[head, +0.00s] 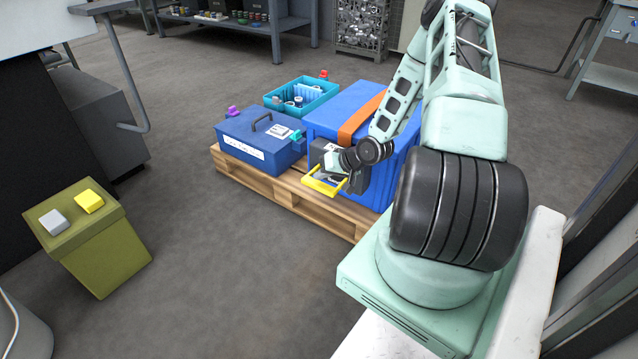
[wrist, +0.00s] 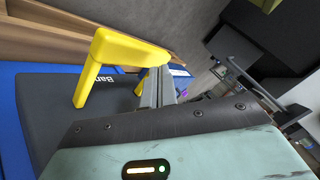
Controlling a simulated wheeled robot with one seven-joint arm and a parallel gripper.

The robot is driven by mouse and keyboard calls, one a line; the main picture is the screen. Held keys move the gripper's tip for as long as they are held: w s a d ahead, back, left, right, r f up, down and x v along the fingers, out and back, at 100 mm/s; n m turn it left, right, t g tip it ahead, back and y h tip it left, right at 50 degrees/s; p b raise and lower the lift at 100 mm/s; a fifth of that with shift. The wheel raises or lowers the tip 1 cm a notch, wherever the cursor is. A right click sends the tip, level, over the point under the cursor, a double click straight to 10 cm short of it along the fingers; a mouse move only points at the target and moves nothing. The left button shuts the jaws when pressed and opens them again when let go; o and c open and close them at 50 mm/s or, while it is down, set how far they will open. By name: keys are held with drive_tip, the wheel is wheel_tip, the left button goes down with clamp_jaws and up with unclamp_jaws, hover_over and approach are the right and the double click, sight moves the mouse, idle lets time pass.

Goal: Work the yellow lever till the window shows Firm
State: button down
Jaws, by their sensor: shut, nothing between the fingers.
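The yellow lever (head: 324,186) is a U-shaped handle on a dark ratchet box (head: 322,148) at the front of the strapped blue crate. In the wrist view the lever (wrist: 128,48) stands out from the dark box face (wrist: 50,105). Lettering starting "Ban" shows there, partly hidden by the lever. My gripper (head: 347,182) is at the right end of the lever. In the wrist view its grey fingers (wrist: 158,84) are shut, close beside the lever's bar; I cannot tell whether they touch. The window's reading cannot be made out in either view.
The blue crate (head: 345,103) with an orange strap (head: 362,118) stands on a wooden pallet (head: 283,190). A blue toolbox (head: 250,138) and a teal bin (head: 274,97) share the pallet. An olive pedestal (head: 95,250) stands left. Floor between is clear.

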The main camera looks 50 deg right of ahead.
drive_tip(key=shift+r+p, duration=2.5)
drive_tip(key=shift+p, duration=0.05)
